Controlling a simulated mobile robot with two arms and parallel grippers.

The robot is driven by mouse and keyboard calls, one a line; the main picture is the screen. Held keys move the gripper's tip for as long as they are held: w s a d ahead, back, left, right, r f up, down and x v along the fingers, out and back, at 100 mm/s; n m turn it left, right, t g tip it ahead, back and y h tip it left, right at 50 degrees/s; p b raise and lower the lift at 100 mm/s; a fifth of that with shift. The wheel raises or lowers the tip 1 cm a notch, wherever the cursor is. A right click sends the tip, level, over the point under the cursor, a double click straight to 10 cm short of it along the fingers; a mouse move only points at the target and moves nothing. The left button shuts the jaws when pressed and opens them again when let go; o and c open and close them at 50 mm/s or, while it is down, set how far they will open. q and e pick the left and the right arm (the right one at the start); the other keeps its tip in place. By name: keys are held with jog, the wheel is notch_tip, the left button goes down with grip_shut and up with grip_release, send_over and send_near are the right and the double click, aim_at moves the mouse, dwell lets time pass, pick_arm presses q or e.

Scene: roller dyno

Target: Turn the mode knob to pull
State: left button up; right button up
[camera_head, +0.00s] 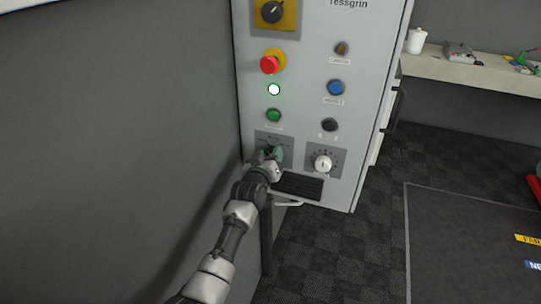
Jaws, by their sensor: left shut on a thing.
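The mode knob (279,152) is a small greenish knob on a dark plate low on the left of the grey cabinet (307,80). My left gripper (272,158) reaches up to it and is shut on it. The gripper covers much of the knob and its plate, so the pointer's direction cannot be read. My right gripper is not in view.
A white dial (323,163) sits just right of the knob. Above are a green button (274,115), a red emergency button (269,64), a blue button (335,87) and a black rotary switch (272,12). A grey wall (110,140) stands close on the left.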

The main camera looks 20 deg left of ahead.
pick_arm(q)
jog(key=shift+m, duration=3.9)
jog(key=o, duration=0.9)
jog(key=shift+s, duration=0.1)
jog(key=shift+s+a+b, duration=0.15)
jog(key=shift+s+b, duration=1.1)
jog(key=shift+s, duration=4.05)
